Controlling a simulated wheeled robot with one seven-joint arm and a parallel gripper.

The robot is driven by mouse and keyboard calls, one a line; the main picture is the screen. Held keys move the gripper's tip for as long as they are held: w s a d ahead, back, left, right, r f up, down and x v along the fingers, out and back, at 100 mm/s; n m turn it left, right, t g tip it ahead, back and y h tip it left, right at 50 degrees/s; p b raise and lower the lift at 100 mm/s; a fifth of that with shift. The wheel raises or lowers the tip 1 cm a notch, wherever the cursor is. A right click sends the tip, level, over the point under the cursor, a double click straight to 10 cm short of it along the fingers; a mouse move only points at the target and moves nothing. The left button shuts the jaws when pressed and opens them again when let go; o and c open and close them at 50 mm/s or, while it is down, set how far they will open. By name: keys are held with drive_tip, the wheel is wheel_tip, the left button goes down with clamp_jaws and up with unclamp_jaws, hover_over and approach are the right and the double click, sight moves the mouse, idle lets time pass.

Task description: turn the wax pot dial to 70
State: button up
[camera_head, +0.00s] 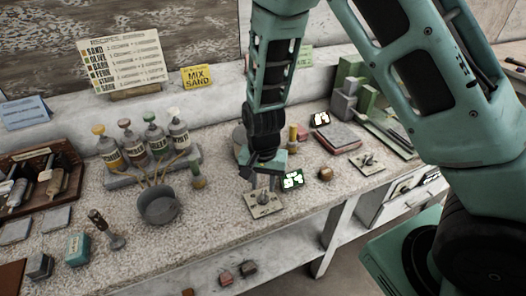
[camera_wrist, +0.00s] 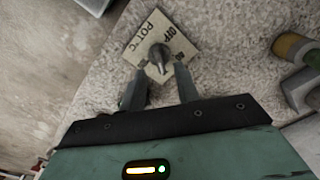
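The wax pot dial is a dark knob (camera_wrist: 158,58) on a square pale plate (camera_wrist: 148,36) marked "POT °C" and "OFF" in the wrist view. In the head view the dial plate (camera_head: 263,204) lies flat on the bench top. My gripper (camera_wrist: 161,77) is open, its two fingers apart with the knob just beyond and between their tips; I cannot tell whether they touch it. In the head view my gripper (camera_head: 262,178) points down just above the plate. A small black display with green digits (camera_head: 292,180) stands beside the plate; its digits are hard to read.
A second dial plate (camera_head: 367,163) and a white-digit display (camera_head: 320,119) sit to the right. A grey pan (camera_head: 159,206) and several bottles (camera_head: 155,136) stand left. A small brown block (camera_head: 326,174) is near the green display. The bench's front edge is close.

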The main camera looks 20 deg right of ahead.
sight(263, 194)
wheel_tip(263, 194, up, 14)
drive_tip(key=shift+r, duration=0.25)
idle(0.5)
